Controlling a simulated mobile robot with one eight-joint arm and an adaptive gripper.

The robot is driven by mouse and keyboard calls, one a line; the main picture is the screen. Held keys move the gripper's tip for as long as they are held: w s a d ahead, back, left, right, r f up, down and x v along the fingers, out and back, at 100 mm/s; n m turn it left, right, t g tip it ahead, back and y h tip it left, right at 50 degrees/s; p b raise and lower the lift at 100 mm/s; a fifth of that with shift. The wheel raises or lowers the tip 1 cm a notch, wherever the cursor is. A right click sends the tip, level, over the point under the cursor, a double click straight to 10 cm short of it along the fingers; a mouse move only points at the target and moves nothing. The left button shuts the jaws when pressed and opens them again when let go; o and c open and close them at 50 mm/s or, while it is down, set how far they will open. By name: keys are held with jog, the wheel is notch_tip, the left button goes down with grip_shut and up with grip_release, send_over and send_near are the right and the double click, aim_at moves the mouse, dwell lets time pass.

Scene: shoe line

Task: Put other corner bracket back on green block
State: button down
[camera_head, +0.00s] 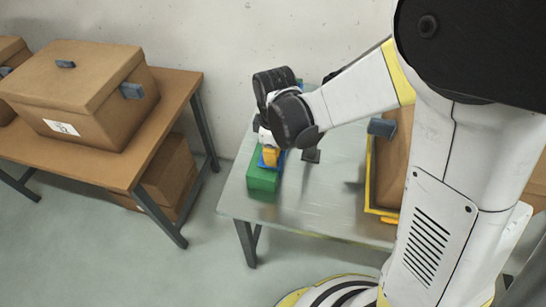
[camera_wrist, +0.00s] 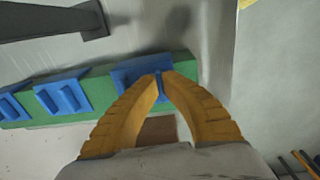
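The long green block (camera_head: 263,178) lies on the metal table, partly hidden under my arm in the head view. In the wrist view the green block (camera_wrist: 100,88) runs across the picture with blue corner brackets along it. One blue bracket (camera_wrist: 11,104) is at the left edge, and another blue bracket (camera_wrist: 62,93) sits right of it. My gripper (camera_wrist: 162,76) has its yellow fingertips closed around the upright fin of the rightmost blue bracket (camera_wrist: 128,75). That bracket is at the block's right part; I cannot tell whether it rests fully on it.
A dark grey stand (camera_wrist: 60,20) lies beside the block. A yellow-edged tray (camera_head: 368,185) with a brown box is at the table's right. A brown table (camera_head: 150,150) with cardboard boxes stands at left. The metal table's front (camera_head: 300,212) is clear.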

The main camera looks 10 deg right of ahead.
jog(key=shift+f, duration=0.15)
jog(key=c, duration=1.1)
grip_release()
jog(key=shift+r+p, duration=2.6)
jog(key=shift+r, duration=0.95)
